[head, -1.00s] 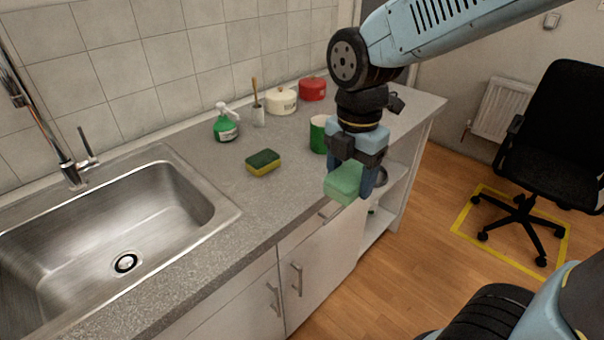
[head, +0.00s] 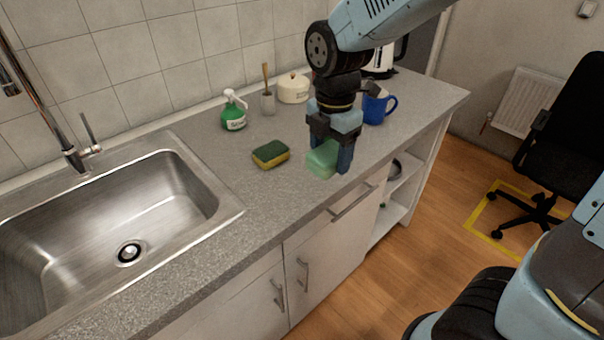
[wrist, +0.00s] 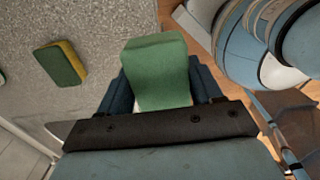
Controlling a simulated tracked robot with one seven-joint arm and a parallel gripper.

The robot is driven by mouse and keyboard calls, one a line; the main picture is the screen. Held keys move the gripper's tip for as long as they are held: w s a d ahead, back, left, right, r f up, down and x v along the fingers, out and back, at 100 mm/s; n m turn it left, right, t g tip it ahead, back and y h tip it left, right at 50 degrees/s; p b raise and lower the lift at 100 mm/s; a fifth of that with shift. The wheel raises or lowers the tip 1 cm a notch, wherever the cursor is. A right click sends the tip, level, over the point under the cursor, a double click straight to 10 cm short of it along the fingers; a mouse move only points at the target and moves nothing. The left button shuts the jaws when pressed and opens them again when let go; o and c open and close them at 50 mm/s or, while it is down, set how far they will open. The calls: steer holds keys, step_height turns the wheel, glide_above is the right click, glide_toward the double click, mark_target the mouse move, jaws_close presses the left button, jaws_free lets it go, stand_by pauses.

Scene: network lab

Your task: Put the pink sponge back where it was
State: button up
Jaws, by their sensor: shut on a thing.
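No pink sponge shows in either view. My gripper (head: 328,158) is shut on a light green sponge (head: 320,160), held over the counter's right part near the front edge; I cannot tell if it touches the counter. In the wrist view the green sponge (wrist: 157,62) sits between the two dark blue fingers. A second sponge, yellow with a dark green top (head: 271,153), lies on the counter to the left of my gripper. It also shows at the left of the wrist view (wrist: 61,63).
The grey counter (head: 235,175) is bare around the yellow-green sponge. Behind stand a green spray bottle (head: 233,112), a brush in a holder (head: 267,100), a cream pot (head: 293,89), a kettle (head: 380,62) and a blue mug (head: 378,108). The steel sink (head: 100,215) is at left.

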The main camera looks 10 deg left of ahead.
glide_above(303, 183)
step_height(303, 183, down, 7)
steer(key=shift+s+f, duration=0.1)
steer(key=shift+s, duration=0.05)
steer(key=shift+f, duration=1.45)
steer(key=shift+f, duration=0.1)
steer(key=o, duration=1)
